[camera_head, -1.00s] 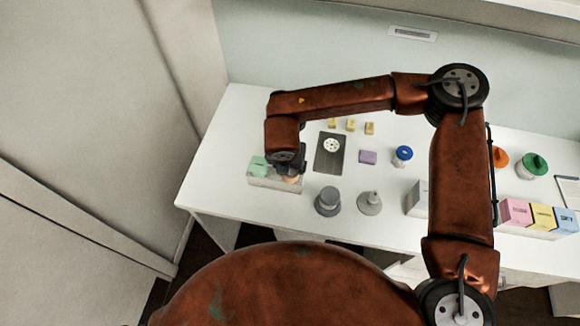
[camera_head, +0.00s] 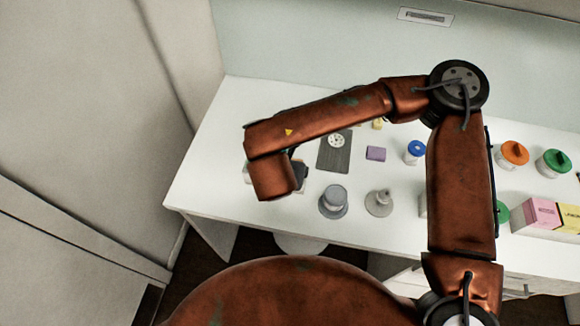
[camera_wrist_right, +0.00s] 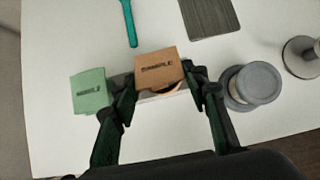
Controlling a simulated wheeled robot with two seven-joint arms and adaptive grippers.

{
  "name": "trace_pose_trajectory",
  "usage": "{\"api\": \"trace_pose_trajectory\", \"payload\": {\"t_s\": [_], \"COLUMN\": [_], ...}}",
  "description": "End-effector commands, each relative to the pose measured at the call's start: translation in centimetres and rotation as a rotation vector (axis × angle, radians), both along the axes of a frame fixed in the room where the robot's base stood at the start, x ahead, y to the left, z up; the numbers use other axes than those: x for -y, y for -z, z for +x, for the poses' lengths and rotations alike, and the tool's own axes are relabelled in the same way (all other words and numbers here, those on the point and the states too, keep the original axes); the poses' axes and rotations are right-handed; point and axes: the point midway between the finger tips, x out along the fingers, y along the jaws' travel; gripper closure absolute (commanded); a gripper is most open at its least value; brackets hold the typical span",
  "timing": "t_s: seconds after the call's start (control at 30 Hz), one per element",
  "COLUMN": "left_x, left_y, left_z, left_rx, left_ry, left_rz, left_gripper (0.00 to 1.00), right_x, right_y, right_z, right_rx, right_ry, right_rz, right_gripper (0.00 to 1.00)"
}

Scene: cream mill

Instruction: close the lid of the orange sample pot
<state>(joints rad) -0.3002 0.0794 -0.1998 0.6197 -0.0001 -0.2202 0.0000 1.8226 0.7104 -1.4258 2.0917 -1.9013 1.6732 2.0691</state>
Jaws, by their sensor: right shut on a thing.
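The orange sample pot (camera_wrist_right: 157,65) shows in the right wrist view, its flat orange lid marked SAMPLE. A dark curved gap shows under the lid's near right edge, so the lid looks not fully flat. My right gripper (camera_wrist_right: 162,82) has one finger on each side of the orange pot and is shut on it; the exact contact is partly hidden. A green pot or block (camera_wrist_right: 89,92) with lettering stands to the left, close to the left finger. In the head view my right arm covers the orange pot. My left gripper is not in view.
A grey stepped cylinder (camera_head: 333,201) and a grey conical piece (camera_head: 379,203) stand right of the gripper. A dark board (camera_head: 335,152) lies behind, with a purple block (camera_head: 376,154) and a blue-lidded jar (camera_head: 415,152). A teal handle (camera_wrist_right: 129,22) lies beyond the pots.

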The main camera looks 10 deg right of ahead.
Motion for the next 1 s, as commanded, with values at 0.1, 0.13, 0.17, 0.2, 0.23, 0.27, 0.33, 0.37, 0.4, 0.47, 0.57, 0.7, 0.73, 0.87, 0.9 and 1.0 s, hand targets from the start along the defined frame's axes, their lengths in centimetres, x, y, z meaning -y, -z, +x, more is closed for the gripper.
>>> {"api": "trace_pose_trajectory", "payload": {"t_s": [0.1,0.13,0.17,0.2,0.23,0.27,0.33,0.37,0.4,0.47,0.57,0.7,0.73,0.87,0.9,1.0], "left_x": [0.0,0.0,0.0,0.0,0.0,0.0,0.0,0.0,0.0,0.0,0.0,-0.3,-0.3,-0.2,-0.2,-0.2], "left_y": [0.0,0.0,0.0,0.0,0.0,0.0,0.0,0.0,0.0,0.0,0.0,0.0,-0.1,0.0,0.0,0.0], "left_z": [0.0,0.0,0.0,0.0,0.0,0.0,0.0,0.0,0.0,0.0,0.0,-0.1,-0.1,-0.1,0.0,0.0], "left_rx": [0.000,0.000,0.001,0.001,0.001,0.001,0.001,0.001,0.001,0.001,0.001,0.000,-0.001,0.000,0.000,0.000], "left_ry": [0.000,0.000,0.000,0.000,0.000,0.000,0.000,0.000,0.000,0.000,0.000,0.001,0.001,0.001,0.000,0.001], "left_rz": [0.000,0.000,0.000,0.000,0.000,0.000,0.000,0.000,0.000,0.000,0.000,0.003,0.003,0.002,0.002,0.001], "left_gripper": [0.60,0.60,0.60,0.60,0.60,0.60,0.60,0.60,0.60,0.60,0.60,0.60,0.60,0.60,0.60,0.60], "right_x": [0.0,0.0,0.0,0.0,0.0,0.0,0.0,0.0,0.0,0.0,0.0,0.0,0.0,-0.3,-0.4,-0.8], "right_y": [0.0,0.0,0.0,0.0,0.0,0.0,0.0,0.0,0.0,0.0,0.0,0.0,-0.1,-1.0,-1.5,-3.1], "right_z": [-0.1,-0.1,-0.1,-0.1,-0.1,-0.1,-0.1,-0.1,-0.1,0.0,0.0,0.0,-0.1,-0.6,-1.0,-2.0], "right_rx": [-0.002,-0.002,-0.003,-0.003,-0.003,-0.003,-0.002,-0.002,-0.002,-0.002,-0.002,-0.002,-0.002,0.000,-0.001,0.000], "right_ry": [-0.002,-0.002,-0.002,-0.002,-0.002,-0.002,-0.002,-0.002,-0.002,-0.002,-0.001,-0.001,-0.001,-0.003,-0.002,-0.003], "right_rz": [0.000,0.000,0.000,0.000,0.000,0.000,0.000,0.000,0.000,0.000,0.000,0.000,0.000,0.002,0.001,0.001], "right_gripper": [0.83,0.83,0.83,0.57,0.55,0.53,0.48,0.46,0.43,0.41,0.41,0.41,0.41,0.41,0.41,0.41]}}
